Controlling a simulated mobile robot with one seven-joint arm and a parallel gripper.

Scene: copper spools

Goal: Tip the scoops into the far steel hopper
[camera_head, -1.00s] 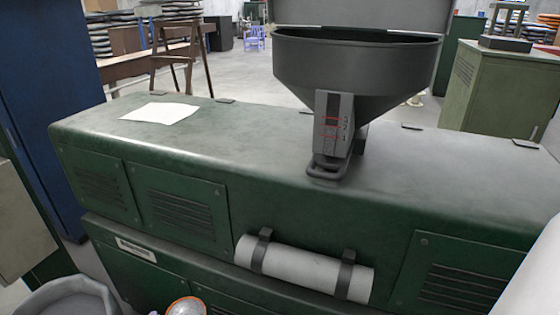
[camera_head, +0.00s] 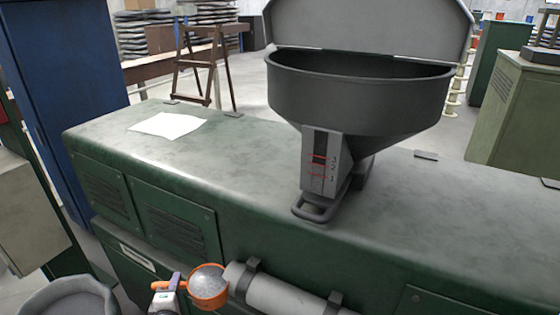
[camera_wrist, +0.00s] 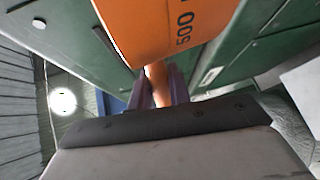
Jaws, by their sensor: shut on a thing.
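The steel hopper (camera_head: 355,95) is a dark grey funnel on top of the green machine, with its lid (camera_head: 370,25) raised open. My gripper (camera_head: 172,283) is low in the head view, in front of the machine, shut on the handle of an orange scoop (camera_head: 207,288). The scoop's bowl is level and holds pale grey material. In the wrist view the scoop (camera_wrist: 160,30) shows a "500" mark, and its handle runs between my gripper's fingers (camera_wrist: 158,88). The scoop is below and left of the hopper, apart from it.
The green machine (camera_head: 240,160) spans the middle, with a white roll (camera_head: 280,297) strapped to its front. A paper sheet (camera_head: 168,125) lies on top. A grey bin (camera_head: 68,298) stands at the lower left, by a blue cabinet (camera_head: 72,80). A green cabinet (camera_head: 515,120) stands at right.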

